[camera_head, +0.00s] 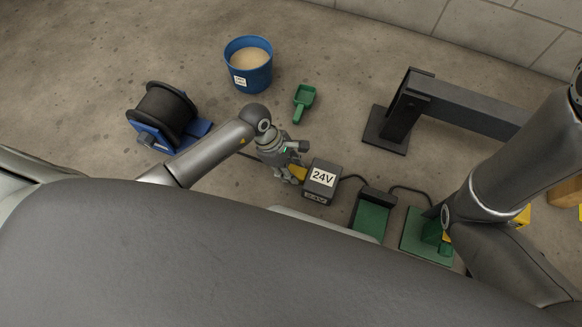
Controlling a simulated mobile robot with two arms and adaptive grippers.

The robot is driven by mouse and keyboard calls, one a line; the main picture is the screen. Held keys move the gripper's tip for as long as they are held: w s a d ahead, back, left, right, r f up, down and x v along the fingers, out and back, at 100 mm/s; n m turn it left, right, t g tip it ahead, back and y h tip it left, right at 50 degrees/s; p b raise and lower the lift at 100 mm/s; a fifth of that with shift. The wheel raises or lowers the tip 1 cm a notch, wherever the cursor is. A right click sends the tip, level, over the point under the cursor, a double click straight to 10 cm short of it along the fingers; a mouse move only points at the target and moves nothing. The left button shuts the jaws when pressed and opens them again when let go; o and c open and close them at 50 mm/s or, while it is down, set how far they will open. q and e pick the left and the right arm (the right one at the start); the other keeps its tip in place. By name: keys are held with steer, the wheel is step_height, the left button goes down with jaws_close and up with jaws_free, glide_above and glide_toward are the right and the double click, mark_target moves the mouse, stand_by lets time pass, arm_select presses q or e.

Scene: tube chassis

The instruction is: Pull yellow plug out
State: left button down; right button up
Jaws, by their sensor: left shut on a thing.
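The yellow plug (298,173) shows as a small yellow piece at the left side of the dark box labelled 24V (323,168). It appears to touch that side; I cannot tell how deep it sits. My left gripper (293,171) is shut on the yellow plug, and its fingers hide part of it. My right arm comes in from the right edge, but its gripper does not show.
A cable reel (166,112) on a blue stand, a blue bucket (248,75) of sand-coloured material and a green scoop (304,101) lie beyond my left arm. A dark metal beam (465,112) stands at the right. Green-topped units (371,218) with cables sit right of the box.

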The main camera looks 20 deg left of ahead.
arm_select(q)
steer(key=shift+a+p, duration=0.35)
steer(key=shift+a, duration=1.95)
steer(key=c, duration=1)
jaws_free()
steer(key=v, duration=1.2)
